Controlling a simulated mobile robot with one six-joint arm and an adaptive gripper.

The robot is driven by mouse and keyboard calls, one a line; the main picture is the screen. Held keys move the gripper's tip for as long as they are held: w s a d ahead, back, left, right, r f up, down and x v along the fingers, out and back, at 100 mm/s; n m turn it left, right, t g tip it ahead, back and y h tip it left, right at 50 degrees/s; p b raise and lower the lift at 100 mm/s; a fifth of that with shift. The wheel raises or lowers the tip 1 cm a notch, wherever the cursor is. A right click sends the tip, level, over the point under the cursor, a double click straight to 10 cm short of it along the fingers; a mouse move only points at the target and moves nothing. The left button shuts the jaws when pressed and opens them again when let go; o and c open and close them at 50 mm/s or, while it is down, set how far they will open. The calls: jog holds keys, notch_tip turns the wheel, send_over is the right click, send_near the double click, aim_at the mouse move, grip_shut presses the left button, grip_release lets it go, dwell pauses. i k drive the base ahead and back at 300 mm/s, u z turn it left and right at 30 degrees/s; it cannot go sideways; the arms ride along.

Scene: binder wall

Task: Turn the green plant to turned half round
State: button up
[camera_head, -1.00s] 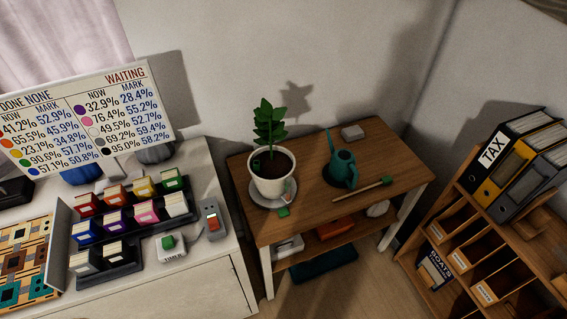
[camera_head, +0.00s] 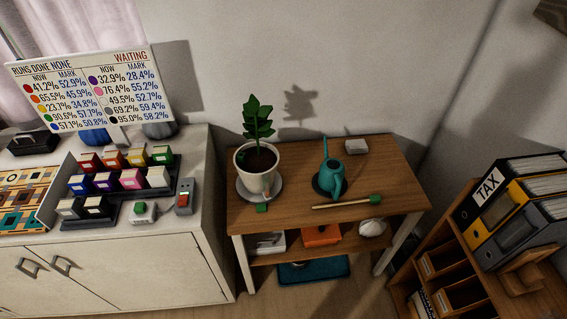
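The green plant (camera_head: 257,122) stands upright in a white pot (camera_head: 256,181) with dark soil. The pot sits on a grey saucer (camera_head: 272,191) at the left end of the wooden table. A small tag or marker shows low on the pot's front, and a small green piece (camera_head: 262,207) lies on the table just in front of the saucer. My gripper is not in view.
A teal watering can (camera_head: 331,178) stands right of the pot on a dark round mat. A green-tipped stick (camera_head: 347,202) and a grey block (camera_head: 356,146) lie nearby. A white cabinet (camera_head: 120,255) adjoins left; a binder shelf (camera_head: 440,245) stands right. The table's right end (camera_head: 395,185) is clear.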

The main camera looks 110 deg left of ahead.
aim_at(258, 180)
jog(key=i, duration=0.5)
jog(key=u, duration=0.2)
jog(key=k, duration=0.15)
jog(key=u, duration=2.65)
jog(key=i, duration=0.35)
